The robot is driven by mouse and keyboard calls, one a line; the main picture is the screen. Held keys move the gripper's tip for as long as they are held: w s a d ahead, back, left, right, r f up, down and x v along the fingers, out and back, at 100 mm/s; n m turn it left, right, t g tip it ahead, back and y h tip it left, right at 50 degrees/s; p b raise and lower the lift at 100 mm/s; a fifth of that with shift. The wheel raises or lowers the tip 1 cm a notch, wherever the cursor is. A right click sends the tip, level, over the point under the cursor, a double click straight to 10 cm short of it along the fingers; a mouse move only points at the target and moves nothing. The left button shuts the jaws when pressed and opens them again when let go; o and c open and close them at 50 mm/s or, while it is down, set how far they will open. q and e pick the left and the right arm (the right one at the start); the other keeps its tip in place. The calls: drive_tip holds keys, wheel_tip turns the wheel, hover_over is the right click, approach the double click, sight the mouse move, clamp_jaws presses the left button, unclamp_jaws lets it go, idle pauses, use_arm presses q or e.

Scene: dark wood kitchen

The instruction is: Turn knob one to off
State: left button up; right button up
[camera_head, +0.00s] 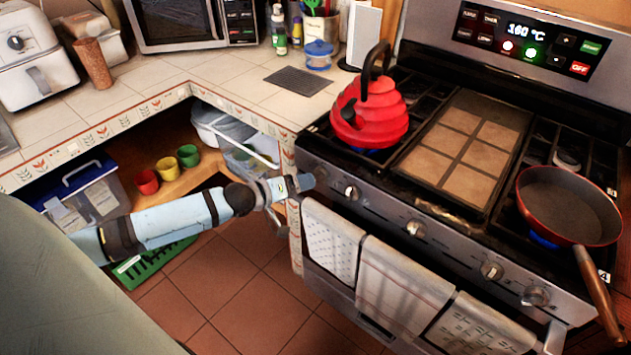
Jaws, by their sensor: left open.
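The stove front carries a row of metal knobs. The leftmost knob (321,173) is partly hidden by my left gripper. A second knob (351,192) shows clear of it, and more knobs (416,228) follow to the right. I cannot read which one is numbered one. My left gripper (304,182) is open at the left end of the knob panel, right beside the leftmost knob. I cannot tell whether it touches the knob. A blue flame shows under the red kettle (369,112) and another under the red pan (572,205). My right gripper is not in view.
Towels (400,290) hang from the oven handle below the knobs. The pan's wooden handle (598,300) juts over the stove's front right. The tiled counter (235,85) is left of the stove, with open shelves below holding cups (167,167) and bins.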

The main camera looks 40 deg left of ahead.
sight(317, 180)
use_arm(q)
drive_tip(key=shift+x, duration=2.8)
drive_tip(key=c, duration=0.9)
